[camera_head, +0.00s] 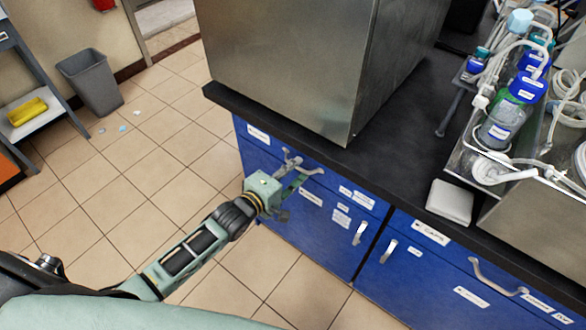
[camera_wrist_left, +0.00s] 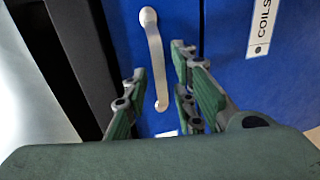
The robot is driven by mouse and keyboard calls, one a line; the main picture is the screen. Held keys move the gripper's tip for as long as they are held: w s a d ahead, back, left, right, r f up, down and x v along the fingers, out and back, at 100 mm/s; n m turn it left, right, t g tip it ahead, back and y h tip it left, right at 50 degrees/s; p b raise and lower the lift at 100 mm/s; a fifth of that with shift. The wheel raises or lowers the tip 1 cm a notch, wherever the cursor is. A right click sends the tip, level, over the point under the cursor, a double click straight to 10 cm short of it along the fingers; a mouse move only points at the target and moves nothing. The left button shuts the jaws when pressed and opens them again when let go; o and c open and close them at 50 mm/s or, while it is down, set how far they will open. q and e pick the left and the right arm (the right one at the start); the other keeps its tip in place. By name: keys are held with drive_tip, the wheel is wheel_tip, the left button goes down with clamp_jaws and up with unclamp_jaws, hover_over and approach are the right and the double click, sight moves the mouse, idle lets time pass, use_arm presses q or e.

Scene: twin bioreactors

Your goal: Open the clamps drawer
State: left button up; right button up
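A blue top drawer (camera_head: 327,181) sits under the black counter, with a metal handle (camera_head: 314,171) on its front. A white label (camera_head: 258,133) near its left end is too small to read. My left gripper (camera_head: 290,178) is at this handle, its fingers reaching toward the drawer front. In the left wrist view the curved handle (camera_wrist_left: 157,62) lies between the two open fingers of my left gripper (camera_wrist_left: 159,68), with gaps on both sides. I see no grip on it. The drawer looks closed. My right gripper is not in view.
A large metal box (camera_head: 285,60) stands on the counter (camera_head: 395,150). Bottles and tubing (camera_head: 515,100) are at the right.

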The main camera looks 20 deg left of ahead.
use_arm(q)
drive_tip(key=c, duration=0.4)
clamp_jaws()
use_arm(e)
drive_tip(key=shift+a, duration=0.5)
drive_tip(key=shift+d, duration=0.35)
